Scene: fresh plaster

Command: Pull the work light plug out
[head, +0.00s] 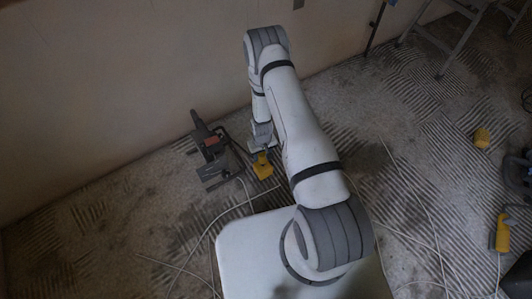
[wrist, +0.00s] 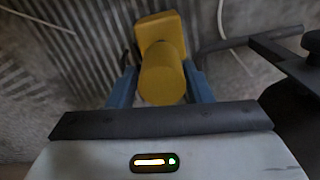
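The yellow work light plug (head: 262,169) is low over the floor, left of my arm in the head view. In the wrist view its round yellow body (wrist: 163,75) points toward the camera. It meets a squarish yellow piece (wrist: 158,28) just beyond it; I see no gap between them. My gripper (wrist: 160,75) has one blue finger on each side of the round body. Both fingers look flush against it, so the gripper appears shut on the plug. The fingertips are partly hidden, and in the head view the gripper (head: 262,145) is small and dark.
A dark power tool (head: 210,150) lies just left of the plug. Pale cables (head: 225,212) run over the ridged floor. A ladder (head: 464,35) stands at the back right. A wall rises behind.

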